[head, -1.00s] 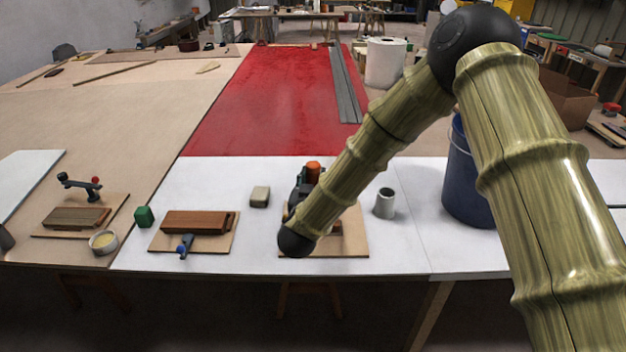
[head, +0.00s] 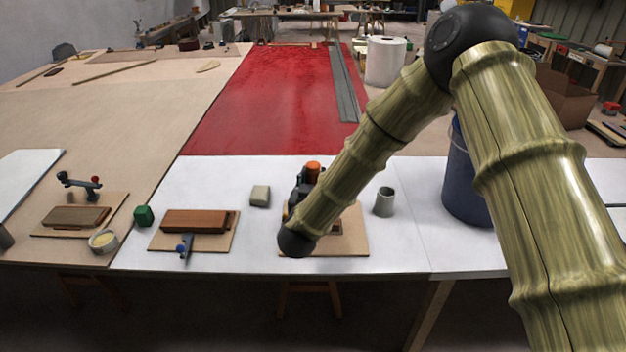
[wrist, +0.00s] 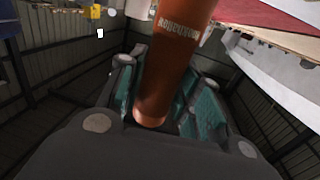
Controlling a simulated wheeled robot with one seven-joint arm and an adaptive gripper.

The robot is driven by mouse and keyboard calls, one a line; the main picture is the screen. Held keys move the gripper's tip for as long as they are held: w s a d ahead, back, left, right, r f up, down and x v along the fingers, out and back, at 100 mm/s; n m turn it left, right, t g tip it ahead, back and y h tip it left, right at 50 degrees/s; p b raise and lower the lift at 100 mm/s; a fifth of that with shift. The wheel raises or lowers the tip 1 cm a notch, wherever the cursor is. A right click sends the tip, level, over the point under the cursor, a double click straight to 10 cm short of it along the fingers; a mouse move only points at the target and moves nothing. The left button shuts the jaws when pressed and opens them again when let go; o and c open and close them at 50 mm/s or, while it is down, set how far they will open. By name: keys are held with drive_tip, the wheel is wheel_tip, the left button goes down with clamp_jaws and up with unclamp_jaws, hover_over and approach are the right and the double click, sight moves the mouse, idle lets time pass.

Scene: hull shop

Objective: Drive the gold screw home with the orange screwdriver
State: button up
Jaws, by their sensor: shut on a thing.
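The orange screwdriver (wrist: 172,55) stands between the teal pads of my gripper (wrist: 158,100) in the wrist view, and my gripper is shut on its handle. In the head view only the orange top of the screwdriver (head: 313,167) shows above my dark gripper (head: 303,187), behind the end of my arm. They are over a thin wooden board (head: 354,243) with a brown wood piece (head: 336,228) partly hidden by my arm. The gold screw is not visible, and the screwdriver's tip is hidden, so I cannot tell if they touch.
A second board (head: 157,244) left of my arm bears a brown block and a blue-handled tool (head: 184,246). A blue bin (head: 463,185) is at right. White tabletop is clear between them.

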sight(314, 164)
drive_tip(key=shift+f, duration=0.1)
idle(0.5)
drive_tip(key=shift+r+p, duration=2.05)
drive_tip(key=shift+r, duration=1.5)
drive_tip(key=shift+d, duration=0.1)
